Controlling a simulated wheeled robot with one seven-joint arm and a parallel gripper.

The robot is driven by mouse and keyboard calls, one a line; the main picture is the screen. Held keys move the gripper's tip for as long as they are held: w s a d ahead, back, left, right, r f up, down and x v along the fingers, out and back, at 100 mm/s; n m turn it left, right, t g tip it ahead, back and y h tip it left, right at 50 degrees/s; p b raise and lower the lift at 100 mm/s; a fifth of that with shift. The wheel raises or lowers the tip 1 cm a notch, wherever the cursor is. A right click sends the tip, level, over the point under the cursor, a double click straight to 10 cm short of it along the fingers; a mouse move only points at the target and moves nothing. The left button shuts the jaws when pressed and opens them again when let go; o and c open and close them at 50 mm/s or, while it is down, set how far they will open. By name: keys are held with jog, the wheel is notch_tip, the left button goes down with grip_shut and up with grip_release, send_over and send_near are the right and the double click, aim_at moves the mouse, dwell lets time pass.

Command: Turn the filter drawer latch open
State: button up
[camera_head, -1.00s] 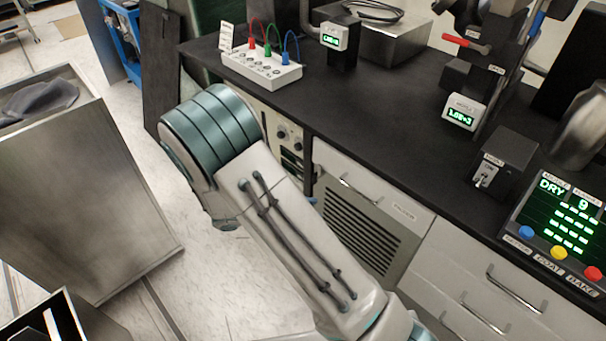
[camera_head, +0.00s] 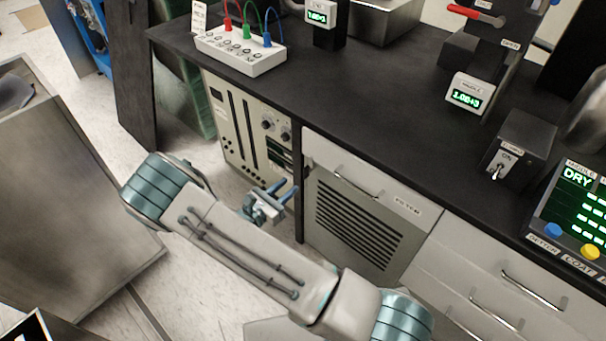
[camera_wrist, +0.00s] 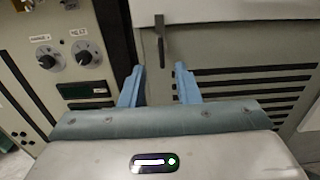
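The filter drawer (camera_head: 330,155), labelled FILTER, is a pale front above a louvred grille, with a bar handle (camera_head: 355,187). It looks closed. In the wrist view a dark upright lever (camera_wrist: 160,40), which looks like the latch, hangs near the left edge of the pale front (camera_wrist: 210,35). I cannot clearly make it out in the head view. My gripper (camera_head: 284,189) is in front of the cabinet, left of the drawer. In the wrist view its blue fingers (camera_wrist: 158,80) are apart and empty, below the lever and not visibly touching it.
A panel with knobs (camera_head: 255,130) stands left of the drawer. The black worktop (camera_head: 390,90) overhangs above, carrying a cable box (camera_head: 240,55) and a switch box (camera_head: 520,145). More drawers (camera_head: 480,270) are at the right. A metal bin (camera_head: 70,200) stands left; floor lies between.

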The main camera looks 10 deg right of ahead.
aim_at(304, 173)
jog(key=x, duration=0.7)
jog(key=shift+w+d, duration=0.1)
grip_shut()
